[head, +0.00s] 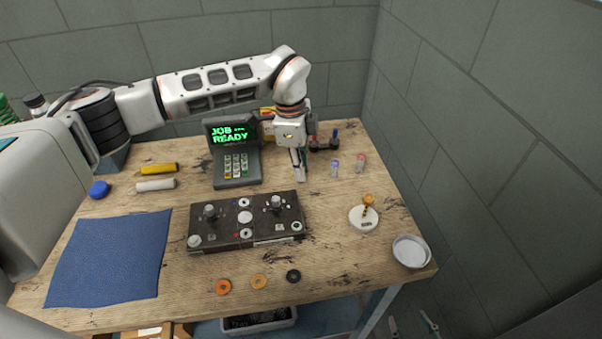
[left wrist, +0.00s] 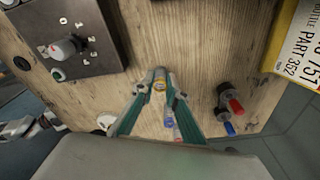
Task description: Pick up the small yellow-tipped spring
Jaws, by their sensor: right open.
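My left gripper (head: 301,172) reaches down to the wooden table behind the dark fixture plate. In the left wrist view its two green fingers (left wrist: 158,90) close in on the small yellow-tipped spring (left wrist: 158,84), which stands between the fingertips. The fingers appear to touch it on both sides. Whether it is clear of the table I cannot tell. In the head view the fingers hide it. A blue-tipped small spring (head: 334,168) and a red-tipped one (head: 360,162) stand to the right. My right gripper (head: 411,325) shows only partly, low at the right beyond the table's front edge, open.
The fixture plate (head: 256,236) with knobs lies mid-table. The keypad display (head: 233,136) reads "JOB READY". A black holder (head: 322,146) is behind the springs. A white round scale (head: 355,222) and a shallow dish (head: 411,253) stand right. A blue mat (head: 110,257) lies left.

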